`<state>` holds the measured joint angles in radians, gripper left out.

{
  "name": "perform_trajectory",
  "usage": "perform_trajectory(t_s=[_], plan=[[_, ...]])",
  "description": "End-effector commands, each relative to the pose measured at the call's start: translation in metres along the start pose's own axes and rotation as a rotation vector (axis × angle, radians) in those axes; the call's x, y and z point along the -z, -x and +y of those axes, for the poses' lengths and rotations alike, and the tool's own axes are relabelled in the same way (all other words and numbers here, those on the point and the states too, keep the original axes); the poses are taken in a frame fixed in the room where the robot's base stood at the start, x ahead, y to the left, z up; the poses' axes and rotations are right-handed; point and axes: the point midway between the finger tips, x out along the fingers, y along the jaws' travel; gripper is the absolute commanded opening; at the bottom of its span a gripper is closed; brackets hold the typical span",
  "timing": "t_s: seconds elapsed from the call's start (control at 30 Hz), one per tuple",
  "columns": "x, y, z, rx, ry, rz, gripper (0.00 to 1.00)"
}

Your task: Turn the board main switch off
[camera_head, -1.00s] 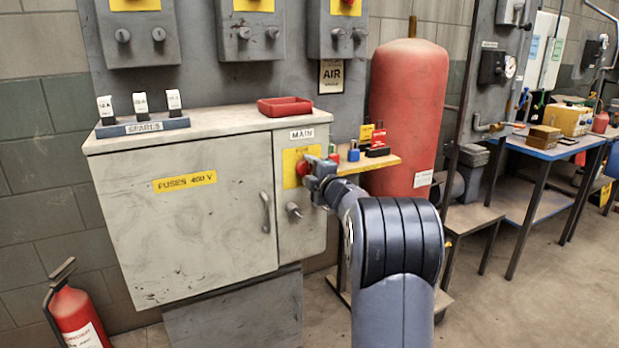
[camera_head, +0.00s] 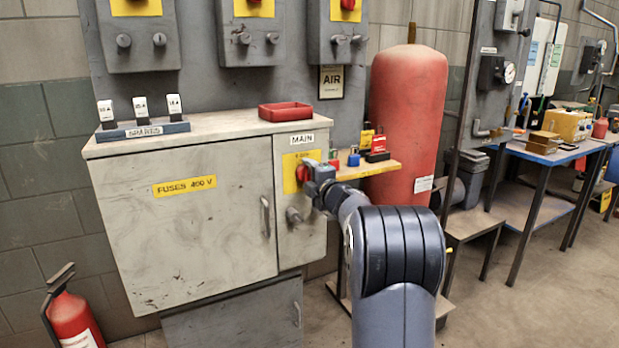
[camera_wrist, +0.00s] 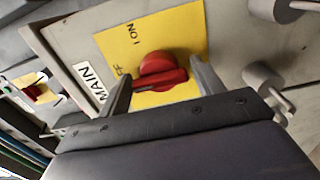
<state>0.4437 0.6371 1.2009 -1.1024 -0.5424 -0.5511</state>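The board main switch is a red rotary knob (camera_wrist: 160,72) with a raised bar handle on a yellow plate (camera_wrist: 107,41). The plate shows "I ON" and a partly hidden "OFF". In the head view the knob (camera_head: 301,172) is on the narrow right door of the grey cabinet, under the "MAIN" label (camera_head: 302,139). My gripper (camera_wrist: 160,84) is open, one finger on each side of the red handle, close to its ends. I cannot tell whether the fingers touch it. In the head view my gripper (camera_head: 312,174) partly hides the plate's right side.
A metal door knob (camera_head: 293,215) sits below the switch. A red tray (camera_head: 285,112) and a fuse holder marked "SPARES" (camera_head: 143,131) stand on the cabinet top. A small wooden shelf (camera_head: 368,169) with padlocks and a red tank (camera_head: 407,120) are just right. A fire extinguisher (camera_head: 72,318) stands lower left.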

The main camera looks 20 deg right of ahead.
Motion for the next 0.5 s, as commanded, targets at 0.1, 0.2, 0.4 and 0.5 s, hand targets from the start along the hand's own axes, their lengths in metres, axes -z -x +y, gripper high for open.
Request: perform_trajectory(t_s=[0.1, 0.2, 0.4, 0.5], plan=[[0.0, 0.0, 0.0, -0.001, -0.001, 0.0, 0.63], [0.0, 0.003, 0.001, -0.001, -0.001, -0.001, 0.63], [-0.001, 0.025, 0.001, -0.001, -0.002, -0.002, 0.63], [-0.001, 0.043, 0.002, -0.001, -0.002, -0.003, 0.63]])
